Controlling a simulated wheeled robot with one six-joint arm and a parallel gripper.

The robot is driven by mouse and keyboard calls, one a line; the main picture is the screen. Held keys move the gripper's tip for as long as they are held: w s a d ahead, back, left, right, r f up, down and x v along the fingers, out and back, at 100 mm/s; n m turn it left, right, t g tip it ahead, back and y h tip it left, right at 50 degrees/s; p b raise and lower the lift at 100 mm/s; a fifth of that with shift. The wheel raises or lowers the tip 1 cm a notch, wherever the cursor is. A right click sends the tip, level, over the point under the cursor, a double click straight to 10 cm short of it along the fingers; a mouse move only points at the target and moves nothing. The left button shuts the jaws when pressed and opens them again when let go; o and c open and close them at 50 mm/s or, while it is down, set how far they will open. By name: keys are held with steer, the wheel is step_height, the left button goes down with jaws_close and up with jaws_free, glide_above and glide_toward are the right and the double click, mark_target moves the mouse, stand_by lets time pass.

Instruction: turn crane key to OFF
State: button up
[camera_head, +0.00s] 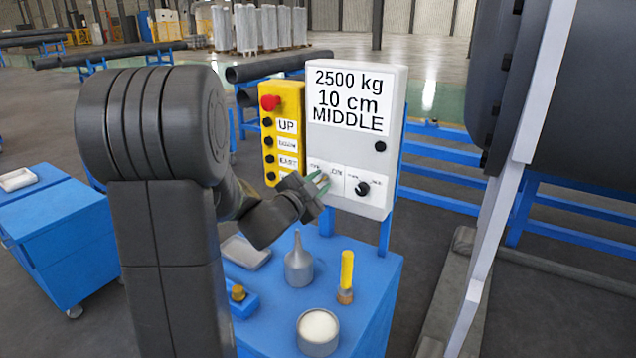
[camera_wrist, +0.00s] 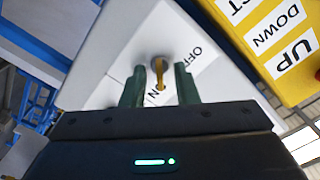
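The crane key (camera_wrist: 159,72) is yellow and sits in a round lock on the white control box (camera_head: 353,95). In the wrist view its bow points down the picture, towards the partly hidden ON label (camera_wrist: 151,102). The OFF label (camera_wrist: 198,60) is to the upper right of it. My gripper (camera_wrist: 160,76) is open, with one green finger on each side of the key and a gap visible on both sides. In the head view my gripper (camera_head: 321,184) is at the lower left of the box front and hides the key.
A black knob (camera_head: 362,188) is to the right of my gripper on the box. A yellow pendant (camera_head: 283,130) with a red button and labelled buttons is beside the box. A blue cart (camera_head: 372,285) below holds a grey funnel (camera_head: 298,265), a yellow-handled brush (camera_head: 346,275) and a white-filled can (camera_head: 318,332).

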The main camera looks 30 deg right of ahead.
jaws_close()
